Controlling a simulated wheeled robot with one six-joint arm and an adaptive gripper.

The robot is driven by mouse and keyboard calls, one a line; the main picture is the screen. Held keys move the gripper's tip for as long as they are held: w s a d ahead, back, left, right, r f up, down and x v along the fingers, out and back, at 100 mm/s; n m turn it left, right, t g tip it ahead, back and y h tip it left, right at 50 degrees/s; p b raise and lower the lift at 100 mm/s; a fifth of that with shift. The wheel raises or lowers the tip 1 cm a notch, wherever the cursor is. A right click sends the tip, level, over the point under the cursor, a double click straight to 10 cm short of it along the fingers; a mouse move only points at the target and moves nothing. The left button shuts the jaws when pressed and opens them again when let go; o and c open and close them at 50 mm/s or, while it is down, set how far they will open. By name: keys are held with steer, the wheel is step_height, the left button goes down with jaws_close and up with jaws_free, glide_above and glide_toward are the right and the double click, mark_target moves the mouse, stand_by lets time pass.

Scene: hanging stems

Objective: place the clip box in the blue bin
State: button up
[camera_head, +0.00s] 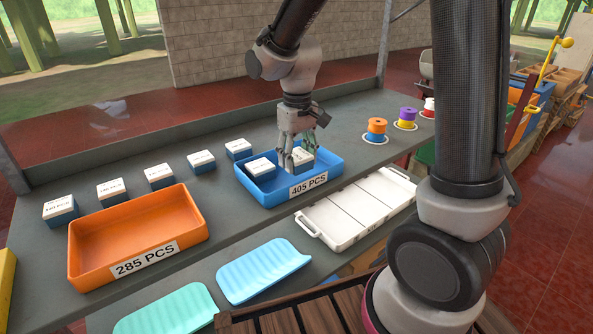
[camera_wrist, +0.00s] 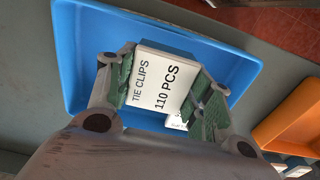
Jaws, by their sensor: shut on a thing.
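The blue bin (camera_head: 277,199) stands on the grey bench with a "405 PCS" label on its front. My gripper (camera_head: 297,160) is inside or just over its right part, shut on a clip box (camera_head: 302,154). In the wrist view the held clip box (camera_wrist: 158,82) has a white top reading "TIE CLIPS 110 PCS", with the green finger pads on two sides. The blue bin (camera_wrist: 88,40) surrounds it there. I cannot tell if the held box touches the bin floor. A second box (camera_head: 261,167) sits in the bin's left part, partly showing in the wrist view (camera_wrist: 176,123).
An orange bin (camera_head: 95,277) labelled "285 PCS" stands to the left. Several white-topped boxes (camera_head: 160,176) line the bench behind it. A white divided tray (camera_head: 345,218) lies close at the right front. Coloured spools (camera_head: 376,128) stand at the right.

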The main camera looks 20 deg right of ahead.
mark_target(297, 169)
steer(key=shift+f, duration=2)
steer(key=shift+f, duration=0.1)
steer(key=o, duration=1)
steer(key=shift+o, duration=0.2)
step_height(297, 169, up, 12)
steer(key=shift+r, duration=0.15)
steer(key=s+d+r+m+t, duration=0.1)
steer(key=s+d+r+t, duration=0.1)
steer(key=s+d, duration=0.5)
steer(key=s+d+r+m+t, duration=0.2)
steer(key=s+d+r, duration=0.2)
steer(key=s+d, duration=0.4)
steer(key=s, duration=0.4)
steer(key=shift+m, duration=0.3)
